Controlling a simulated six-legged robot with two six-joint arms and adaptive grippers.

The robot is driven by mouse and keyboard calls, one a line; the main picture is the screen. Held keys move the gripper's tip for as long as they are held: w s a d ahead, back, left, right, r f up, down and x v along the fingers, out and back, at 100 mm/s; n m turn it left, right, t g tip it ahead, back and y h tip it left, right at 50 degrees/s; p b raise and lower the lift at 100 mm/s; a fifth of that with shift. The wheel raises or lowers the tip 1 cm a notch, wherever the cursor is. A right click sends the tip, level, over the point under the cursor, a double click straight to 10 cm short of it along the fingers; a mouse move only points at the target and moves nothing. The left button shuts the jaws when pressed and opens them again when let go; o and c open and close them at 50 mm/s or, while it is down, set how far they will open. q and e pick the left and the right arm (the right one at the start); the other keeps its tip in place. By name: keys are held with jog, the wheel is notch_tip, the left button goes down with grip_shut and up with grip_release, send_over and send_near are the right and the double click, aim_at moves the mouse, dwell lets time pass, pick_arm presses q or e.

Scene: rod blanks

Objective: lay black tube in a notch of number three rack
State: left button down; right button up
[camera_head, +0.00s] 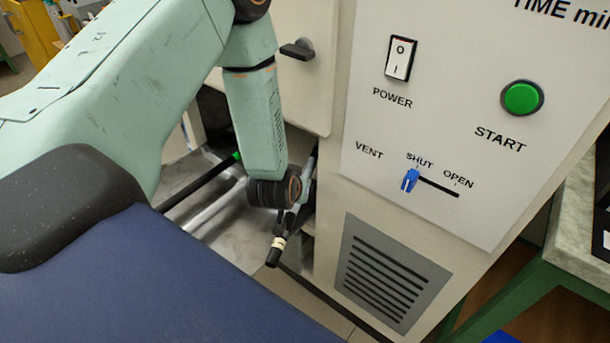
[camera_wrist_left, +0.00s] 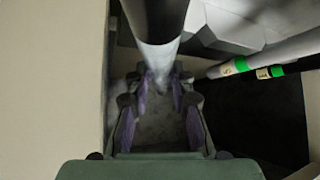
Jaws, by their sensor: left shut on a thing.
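My left gripper (camera_head: 299,203) is beside the machine's lower left edge, partly hidden by its own wrist. It is shut on a rod (camera_head: 277,248) that slants down out of it, with a black end and a cream band. In the left wrist view the rod (camera_wrist_left: 156,22) comes in from the top, black and then pale grey, towards the purple-padded fingers (camera_wrist_left: 162,85). I cannot tell whether the whole rod is black. No rack number is readable. My right gripper is not in view.
A black rod with a green band (camera_head: 205,180) and a grey rod (camera_head: 214,206) lie left of the gripper. Two green-banded rods (camera_wrist_left: 240,65) show in the left wrist view. The cream machine (camera_head: 330,210), with switches and a vent grille, stands close on the right.

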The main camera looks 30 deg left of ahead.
aim_at(292, 207)
pick_arm(q)
jog(key=s+r, duration=0.1)
jog(key=s+d+r+p, duration=0.1)
jog(key=s, duration=0.1)
jog(key=s+r, duration=0.1)
jog(key=s, duration=0.1)
jog(key=shift+s+d+p, duration=0.2)
jog(key=shift+d+p, duration=0.2)
jog(key=shift+s, duration=0.1)
jog(key=shift+a, duration=0.1)
